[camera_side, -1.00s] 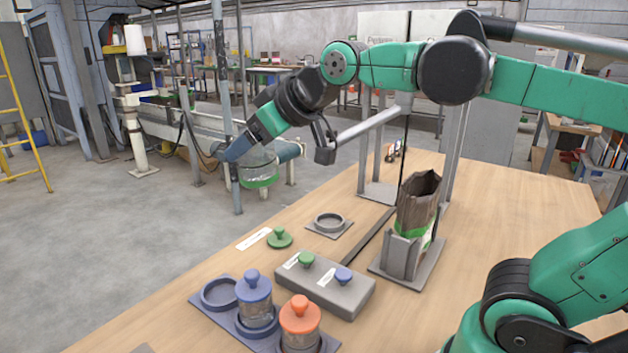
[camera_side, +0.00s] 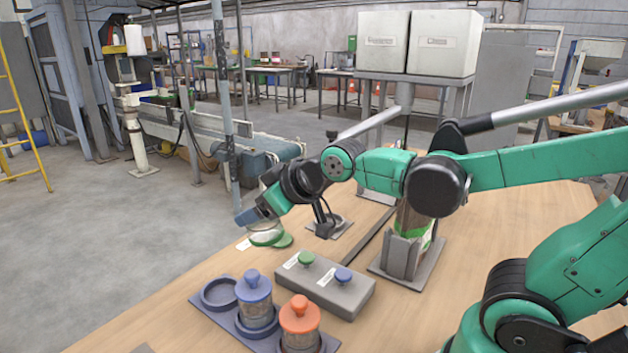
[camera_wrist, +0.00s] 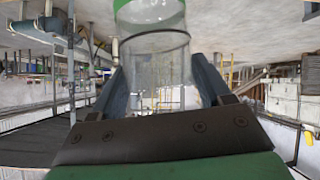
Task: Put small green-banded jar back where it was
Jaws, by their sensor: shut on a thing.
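My gripper (camera_side: 256,218) is shut on the small clear jar (camera_side: 268,231) with a green band near its bottom. The jar is low, in front of or over the flat green lid (camera_side: 285,240), and whether it touches anything there I cannot tell. In the wrist view the jar (camera_wrist: 158,60) sits between the two fingers and looks empty, its green band at the top of the picture. A grey square base with a ring (camera_side: 343,229) lies to the right of the jar, partly hidden by my wrist.
A grey block (camera_side: 352,298) with green and blue knobs stands in front. A blue tray (camera_side: 207,303) holds a blue-lidded jar (camera_side: 253,290) and an orange-lidded jar (camera_side: 299,318). A label (camera_side: 244,244) lies beside the lid.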

